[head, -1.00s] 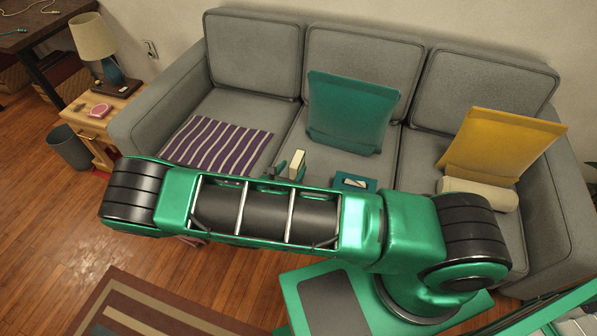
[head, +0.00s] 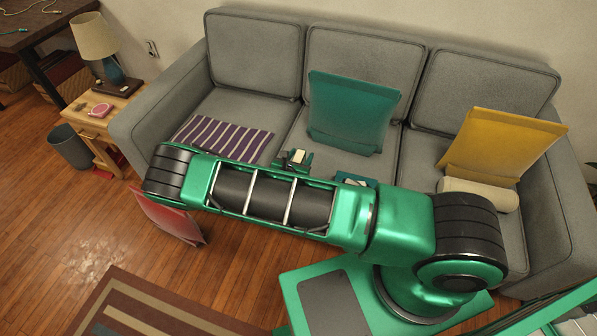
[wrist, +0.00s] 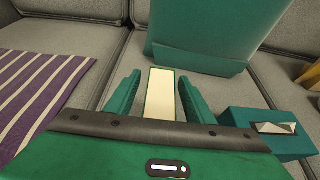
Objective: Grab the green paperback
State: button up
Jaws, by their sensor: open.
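The green paperback (wrist: 162,95) stands on edge on the sofa's middle seat, its cream page edges facing up and a thin green cover edge around them. In the head view the paperback (head: 298,156) shows only as a small pale strip. My gripper (wrist: 160,92) is open, with one green finger on each side of the paperback and small gaps showing. The paperback's lower part is hidden behind my gripper's body. In the head view my gripper (head: 294,160) shows just beyond my arm, which hides part of the seat front.
A teal tissue box (wrist: 265,132) stands close on the right. A teal cushion (head: 350,112) leans behind the paperback. A purple striped cloth (head: 222,138) lies to the left. A yellow cushion (head: 500,145) and cream roll (head: 478,194) are farther right. A red object (head: 170,217) stands below my arm.

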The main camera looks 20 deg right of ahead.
grip_shut()
jog(key=shift+w, duration=0.1)
jog(key=shift+r, duration=0.2)
